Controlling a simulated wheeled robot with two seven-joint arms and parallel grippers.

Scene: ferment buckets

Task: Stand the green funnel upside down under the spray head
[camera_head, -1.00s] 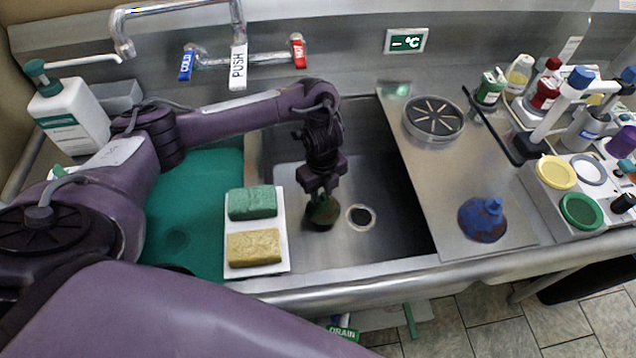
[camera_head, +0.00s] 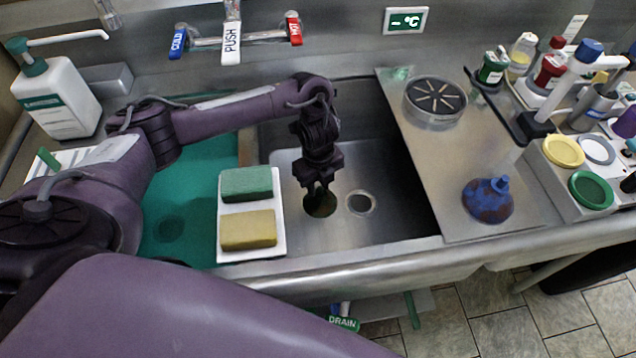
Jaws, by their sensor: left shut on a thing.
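My left gripper (camera_head: 318,186) points down over the steel sink basin and is shut on the green funnel (camera_head: 321,205). The funnel looks dark and rounded below the fingers. The fingers hide its upper part, and I cannot tell whether it touches the basin floor. It is just left of the round drain hole (camera_head: 360,203). At the top left edge a metal spout end (camera_head: 108,15) shows, cut off by the frame; I cannot tell whether it is the spray head. My right gripper is not in view.
A white tray (camera_head: 224,252) with a green sponge (camera_head: 246,184) and a yellow sponge (camera_head: 248,229) lies left of the funnel. A blue funnel (camera_head: 488,200) stands wide end down on the steel board (camera_head: 450,165), near a round slotted fixture (camera_head: 435,98). Bottles crowd the right.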

